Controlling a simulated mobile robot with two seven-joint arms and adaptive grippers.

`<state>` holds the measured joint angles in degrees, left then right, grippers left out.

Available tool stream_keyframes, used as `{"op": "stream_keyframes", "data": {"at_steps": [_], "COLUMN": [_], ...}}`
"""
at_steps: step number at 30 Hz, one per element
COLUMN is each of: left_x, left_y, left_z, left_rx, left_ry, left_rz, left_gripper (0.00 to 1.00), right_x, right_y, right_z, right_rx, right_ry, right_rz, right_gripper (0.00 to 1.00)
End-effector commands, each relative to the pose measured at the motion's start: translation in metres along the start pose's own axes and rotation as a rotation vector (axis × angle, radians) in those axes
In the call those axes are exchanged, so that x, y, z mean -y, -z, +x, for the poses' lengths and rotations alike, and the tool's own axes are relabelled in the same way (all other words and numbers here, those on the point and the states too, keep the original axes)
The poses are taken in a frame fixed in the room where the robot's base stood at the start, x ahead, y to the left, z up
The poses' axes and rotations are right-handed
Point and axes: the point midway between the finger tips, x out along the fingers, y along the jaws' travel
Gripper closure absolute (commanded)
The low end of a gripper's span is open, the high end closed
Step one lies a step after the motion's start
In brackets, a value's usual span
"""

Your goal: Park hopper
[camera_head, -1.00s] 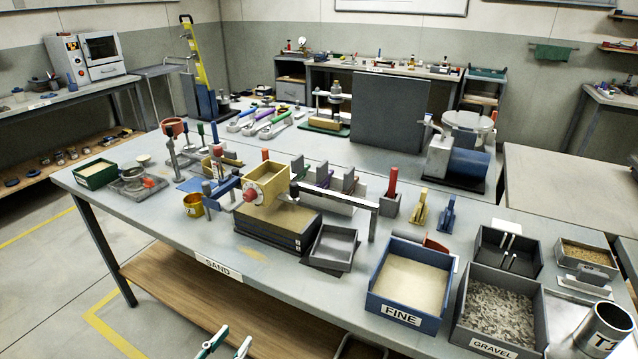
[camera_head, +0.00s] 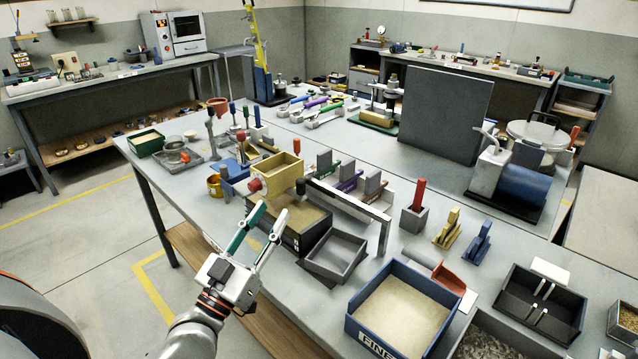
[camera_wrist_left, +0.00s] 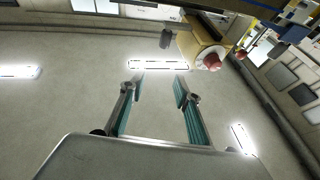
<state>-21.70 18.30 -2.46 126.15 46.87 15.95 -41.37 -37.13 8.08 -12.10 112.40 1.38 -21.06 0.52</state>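The hopper (camera_head: 278,172) is a yellow box with a red round knob (camera_head: 254,185) on its left front side. It sits above a black box of sand (camera_head: 300,215), at the left end of a grey rail (camera_head: 350,208). My left gripper (camera_head: 271,211) is open and empty, raised in front of the table's near edge with its fingers pointing up toward the hopper. In the left wrist view the hopper (camera_wrist_left: 203,40) and its knob (camera_wrist_left: 208,60) show upper right, beyond the open fingers (camera_wrist_left: 157,88). My right gripper is out of view.
A grey empty tray (camera_head: 336,253) stands right of the sand box. A blue bin marked FINE (camera_head: 362,334) is at front right. A blue stand (camera_head: 232,181) and a yellow cup (camera_head: 215,185) are left of the hopper. Upright coloured handles stand behind it.

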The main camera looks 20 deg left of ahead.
Motion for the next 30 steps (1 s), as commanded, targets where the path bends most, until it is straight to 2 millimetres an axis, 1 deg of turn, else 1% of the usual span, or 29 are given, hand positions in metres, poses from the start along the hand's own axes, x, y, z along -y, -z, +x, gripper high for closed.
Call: {"op": "stream_keyframes", "data": {"at_steps": [5, 7, 21, 26, 30], "left_x": [0.002, 0.002, 0.002, 0.001, 0.001], "left_y": [0.0, -0.003, -0.036, -0.043, -0.043], "left_z": [0.009, 0.017, 0.094, 0.112, 0.121], "left_rx": [-0.008, -0.009, -0.007, -0.006, -0.005], "left_ry": [0.004, 0.005, 0.004, 0.003, 0.003], "left_rz": [-0.002, -0.002, -0.002, -0.002, -0.002], "left_gripper": [0.68, 0.68, 0.68, 0.68, 0.68], "right_x": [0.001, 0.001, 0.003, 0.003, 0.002], "right_y": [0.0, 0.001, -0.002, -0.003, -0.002], "right_z": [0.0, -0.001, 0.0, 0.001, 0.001], "right_rx": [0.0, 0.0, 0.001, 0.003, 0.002], "right_ry": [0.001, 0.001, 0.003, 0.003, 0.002], "right_rz": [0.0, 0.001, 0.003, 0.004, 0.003], "right_gripper": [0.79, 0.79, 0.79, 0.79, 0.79]}}
